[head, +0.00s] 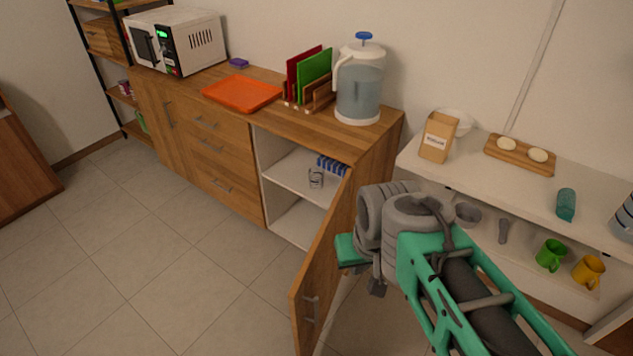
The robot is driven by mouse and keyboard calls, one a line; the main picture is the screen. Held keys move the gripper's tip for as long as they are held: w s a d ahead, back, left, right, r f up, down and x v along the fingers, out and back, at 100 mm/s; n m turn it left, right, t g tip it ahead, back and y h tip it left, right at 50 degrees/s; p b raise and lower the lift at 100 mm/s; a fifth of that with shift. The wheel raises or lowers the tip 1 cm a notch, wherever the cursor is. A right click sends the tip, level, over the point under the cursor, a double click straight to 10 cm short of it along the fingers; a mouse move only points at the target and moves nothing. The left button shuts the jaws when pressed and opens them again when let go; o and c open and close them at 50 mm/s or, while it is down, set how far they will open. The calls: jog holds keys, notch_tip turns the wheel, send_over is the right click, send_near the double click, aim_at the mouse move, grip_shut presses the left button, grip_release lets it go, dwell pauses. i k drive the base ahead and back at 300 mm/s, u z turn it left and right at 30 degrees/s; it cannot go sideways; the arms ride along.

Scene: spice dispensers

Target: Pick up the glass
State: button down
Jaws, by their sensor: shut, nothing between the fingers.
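A small clear glass (316,178) stands upright on the upper shelf inside the open wooden cabinet (263,161), near the shelf's front. My gripper (377,288) is mostly hidden behind my own wrist, in the foreground right of the open cabinet door. It is shut and empty, outside the cabinet and well apart from the glass.
The cabinet door (322,270) swings out between the glass and my arm. A blue rack (332,166) is behind the glass. A water jug (359,82) and an orange tray (241,93) are on the countertop. The tiled floor at left is clear.

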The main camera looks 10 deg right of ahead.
aim_at(315, 173)
jog(key=u, duration=2.15)
jog(key=i, duration=2.1)
jog(key=z, duration=2.7)
jog(key=i, duration=1)
jog(key=u, duration=1.15)
